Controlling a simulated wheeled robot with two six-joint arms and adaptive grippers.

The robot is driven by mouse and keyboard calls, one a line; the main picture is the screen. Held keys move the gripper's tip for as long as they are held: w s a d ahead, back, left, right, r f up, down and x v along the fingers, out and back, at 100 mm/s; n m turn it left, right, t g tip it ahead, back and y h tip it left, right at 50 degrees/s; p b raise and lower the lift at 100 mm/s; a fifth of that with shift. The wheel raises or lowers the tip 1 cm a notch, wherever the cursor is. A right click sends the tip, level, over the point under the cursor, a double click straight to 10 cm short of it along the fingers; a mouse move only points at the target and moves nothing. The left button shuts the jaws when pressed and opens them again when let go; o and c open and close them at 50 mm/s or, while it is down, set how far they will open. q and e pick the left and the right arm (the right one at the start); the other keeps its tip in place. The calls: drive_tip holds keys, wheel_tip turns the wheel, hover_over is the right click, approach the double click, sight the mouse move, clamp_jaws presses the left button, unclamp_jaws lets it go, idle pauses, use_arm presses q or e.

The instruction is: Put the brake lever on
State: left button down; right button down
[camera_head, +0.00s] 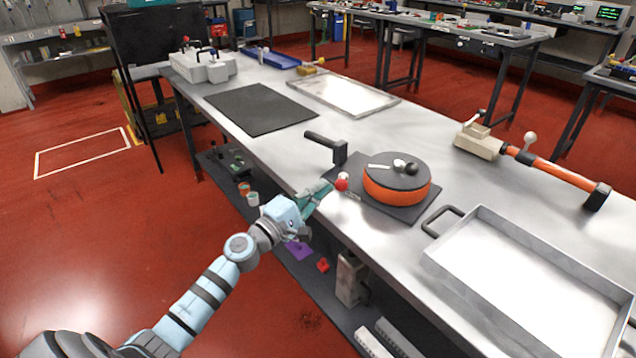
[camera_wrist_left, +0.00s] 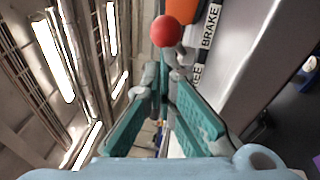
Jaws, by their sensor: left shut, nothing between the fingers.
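The brake lever's red ball knob (camera_head: 341,184) stands at the near side of an orange and black round turntable (camera_head: 396,186) on the grey table. In the left wrist view the red knob (camera_wrist_left: 166,31) is just beyond my fingertips. A white label reading BRAKE (camera_wrist_left: 208,28) shows to its right, with another label ending in "EE" (camera_wrist_left: 197,71) below it. The lever's shaft is largely hidden. My left gripper (camera_head: 325,189) is shut and empty, its teal fingers close beside the knob at the table's near edge. Whether they touch the lever I cannot tell. My right gripper is not in view.
A black handle (camera_head: 327,147) stands behind the knob. A metal tray (camera_head: 480,215) lies on the right, and an orange tube with a clamp (camera_head: 545,167) lies behind. A black mat (camera_head: 262,109) is at the far left. A lower shelf holds small items under the table.

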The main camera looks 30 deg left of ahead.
use_arm(q)
drive_tip(key=shift+d, duration=0.25)
drive_tip(key=shift+w+d+p, duration=0.2)
drive_tip(key=shift+d+p, duration=0.25)
drive_tip(key=shift+d, duration=0.7)
